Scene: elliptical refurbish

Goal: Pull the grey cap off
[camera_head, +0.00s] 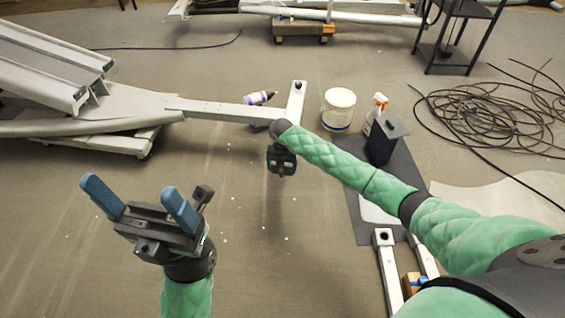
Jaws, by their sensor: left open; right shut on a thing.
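A white crossbar (298,98) lies across the end of a long pale beam (215,109). A small dark spot shows on top of its far end; I cannot tell whether it is the grey cap. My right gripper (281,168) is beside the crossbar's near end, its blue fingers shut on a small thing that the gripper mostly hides. I cannot tell whether that thing is still joined to the bar. My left gripper (138,202) is open and empty in the left foreground, its two blue fingers wide apart.
A purple-and-white bottle (257,98) lies by the beam. A white bucket (338,110), a spray bottle (376,108) and a dark grey box-like part (386,142) stand to the right. Coiled cable (480,118) covers the right floor. The middle-left floor is clear.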

